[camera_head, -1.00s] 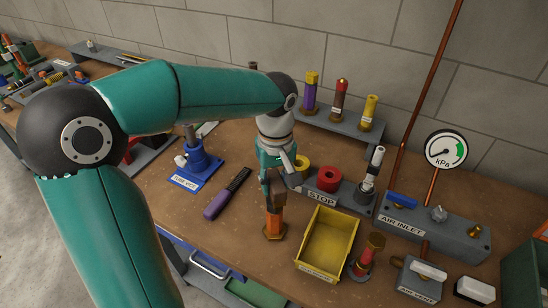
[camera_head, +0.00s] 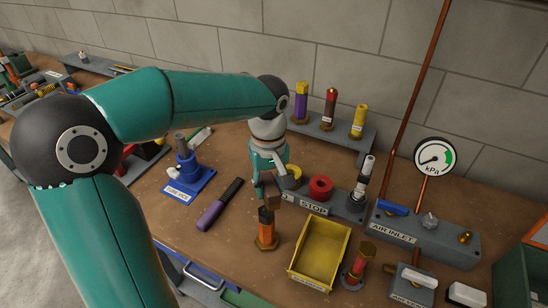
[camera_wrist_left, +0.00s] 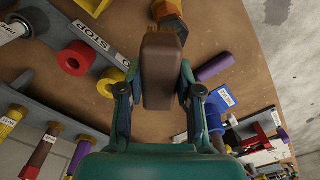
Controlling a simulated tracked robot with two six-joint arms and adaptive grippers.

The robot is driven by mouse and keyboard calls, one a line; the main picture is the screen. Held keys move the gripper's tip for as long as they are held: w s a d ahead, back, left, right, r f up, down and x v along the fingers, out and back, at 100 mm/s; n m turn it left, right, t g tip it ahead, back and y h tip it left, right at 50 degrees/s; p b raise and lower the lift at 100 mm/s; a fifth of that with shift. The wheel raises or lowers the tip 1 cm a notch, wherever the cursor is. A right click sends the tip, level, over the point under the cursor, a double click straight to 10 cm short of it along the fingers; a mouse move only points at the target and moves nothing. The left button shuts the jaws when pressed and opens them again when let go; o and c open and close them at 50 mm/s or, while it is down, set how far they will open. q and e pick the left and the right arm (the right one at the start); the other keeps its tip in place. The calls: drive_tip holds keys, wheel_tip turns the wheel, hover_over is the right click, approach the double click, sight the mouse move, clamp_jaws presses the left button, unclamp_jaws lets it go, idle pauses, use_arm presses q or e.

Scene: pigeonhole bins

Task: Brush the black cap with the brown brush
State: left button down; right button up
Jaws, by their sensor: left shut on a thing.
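My left gripper (camera_head: 268,187) is shut on the brown brush (camera_wrist_left: 160,72), a rounded brown block between its two fingers in the left wrist view. In the head view the brush (camera_head: 273,197) shows below the fingers. The black cap (camera_head: 266,214) is the dark top of an upright orange cylinder on a hexagonal brass foot. The brush is just above the cap; I cannot tell whether they touch. In the wrist view the brush partly covers the cap and the orange piece (camera_wrist_left: 170,8). My right gripper is not in view.
A yellow bin (camera_head: 320,250) stands right of the orange cylinder, with a red cylinder (camera_head: 360,262) beyond it. A purple-handled tool (camera_head: 219,206) lies to the left, near a blue stand (camera_head: 188,178). Behind is the grey STOP block (camera_head: 340,205) with a red ring (camera_head: 320,188).

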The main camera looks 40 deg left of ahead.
use_arm(q)
drive_tip(key=shift+d+r+p, duration=0.1)
drive_tip(key=shift+r+p, duration=0.2)
drive_tip(key=shift+r, duration=0.55)
drive_tip(key=shift+s+d+r+p, duration=0.1)
drive_tip(key=shift+r+p, duration=0.55)
drive_tip(key=shift+r, duration=0.15)
drive_tip(key=shift+w+r+p, duration=0.2)
drive_tip(key=shift+r+p, duration=0.4)
drive_tip(key=shift+r, duration=0.05)
drive_tip(key=shift+s+r+p, duration=0.1)
drive_tip(key=shift+r+p, duration=0.55)
drive_tip(key=shift+r, duration=0.4)
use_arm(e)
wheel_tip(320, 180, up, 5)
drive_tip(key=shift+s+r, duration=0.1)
use_arm(q)
drive_tip(key=shift+f, duration=0.1)
